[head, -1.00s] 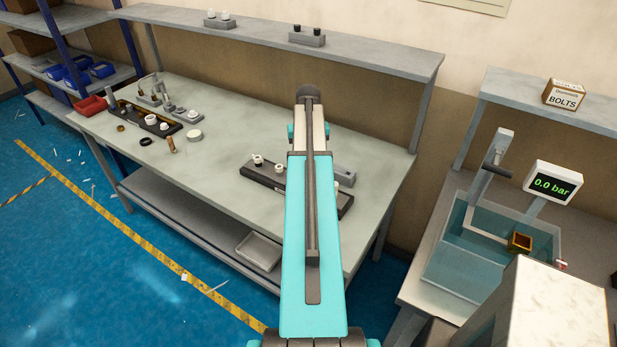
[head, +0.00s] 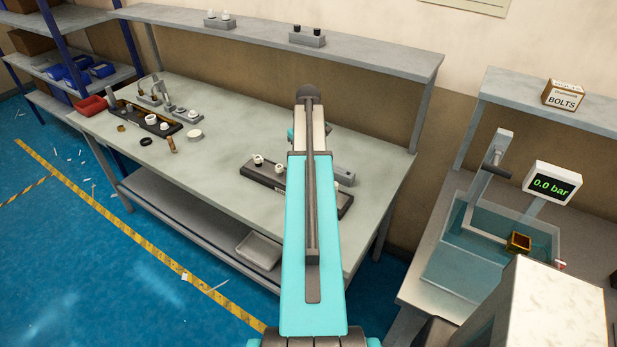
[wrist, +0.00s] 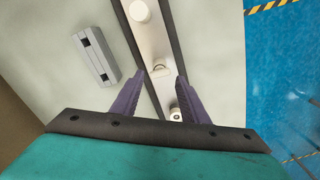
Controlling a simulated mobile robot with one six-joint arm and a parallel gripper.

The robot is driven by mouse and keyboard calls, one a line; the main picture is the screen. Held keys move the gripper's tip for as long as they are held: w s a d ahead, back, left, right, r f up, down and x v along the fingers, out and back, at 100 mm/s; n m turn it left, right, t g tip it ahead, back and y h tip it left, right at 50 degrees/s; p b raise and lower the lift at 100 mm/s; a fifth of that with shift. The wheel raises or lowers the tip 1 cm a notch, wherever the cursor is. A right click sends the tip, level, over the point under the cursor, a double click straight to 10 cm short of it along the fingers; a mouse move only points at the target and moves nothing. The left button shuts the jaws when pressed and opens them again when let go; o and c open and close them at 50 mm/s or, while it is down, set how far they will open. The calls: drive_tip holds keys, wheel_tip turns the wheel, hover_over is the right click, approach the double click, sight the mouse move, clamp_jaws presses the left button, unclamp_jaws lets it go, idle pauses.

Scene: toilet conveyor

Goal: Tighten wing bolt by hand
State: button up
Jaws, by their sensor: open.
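In the wrist view a long dark fixture (wrist: 174,35) holds a pale strip-like part (wrist: 155,45). A small pale winged piece, which looks like the wing bolt (wrist: 159,70), stands on the strip. My gripper (wrist: 162,77) is open, with its two purple-grey fingers apart on either side of this piece. I cannot tell whether they touch it. A white round cap (wrist: 140,11) sits farther up the strip, and a small white cylinder (wrist: 175,114) shows between the fingers. In the head view my arm hides the gripper and the middle of the dark fixture (head: 262,177).
A grey slotted block (wrist: 95,55) lies beside the fixture. The workbench (head: 225,165) has another fixture (head: 150,122) with several parts at its left, and a red bin (head: 91,105). A tank (head: 470,275) with a 0.0 bar display (head: 553,184) stands right.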

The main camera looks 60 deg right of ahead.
drive_tip(key=shift+n, duration=2.3)
drive_tip(key=shift+f, duration=0.2)
drive_tip(key=shift+f+b, duration=0.6)
drive_tip(key=shift+f, duration=0.95)
drive_tip(key=c, duration=0.8)
drive_tip(key=shift+o, duration=0.2)
drive_tip(key=shift+m, duration=0.3)
